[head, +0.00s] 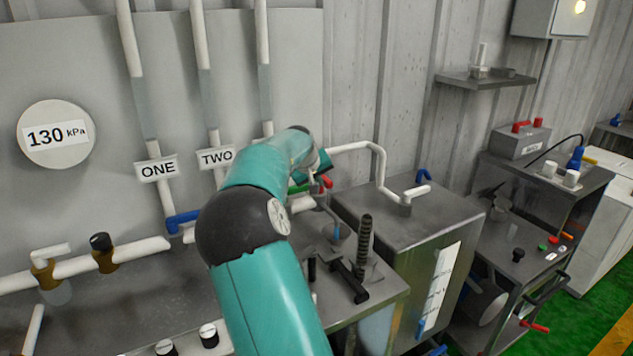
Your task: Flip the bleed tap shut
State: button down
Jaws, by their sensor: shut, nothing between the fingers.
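No part is marked as the bleed tap, so I cannot tell for sure which one it is. A small red handle (327,182) shows at the pipework just beyond my arm. A green handle (299,188) lies to its left, partly hidden by my arm. A blue lever (182,221) lies near-level on the pipe below the sign ONE. My gripper (320,188) is at the far end of the teal arm, close to the red handle, small and partly hidden; it looks shut. I cannot tell whether it touches the handle.
A round gauge (55,134) reads 130 kPa. Signs ONE (157,168) and TWO (216,157) hang on upright pipes. A metal tank (410,215) with a bent pipe stands right of my arm. A threaded post (365,240) rises from the bench. Green floor is at lower right.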

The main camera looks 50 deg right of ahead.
jog(key=shift+s+d+n+t, duration=0.3)
jog(key=shift+n+t, duration=0.1)
jog(key=shift+n, duration=0.2)
jog(key=shift+s+d+n+t+y, duration=0.6)
jog(key=shift+d+n+t+y, duration=0.1)
jog(key=shift+n, duration=0.5)
jog(key=w+d+n+t+y, duration=0.1)
jog(key=d+n+t+y, duration=0.1)
jog(key=d+n+y, duration=0.4)
jog(key=shift+d+n+t+y, duration=0.3)
jog(key=shift+d+n, duration=0.65)
jog(key=shift+n, duration=1.95)
jog(key=shift+w, duration=0.1)
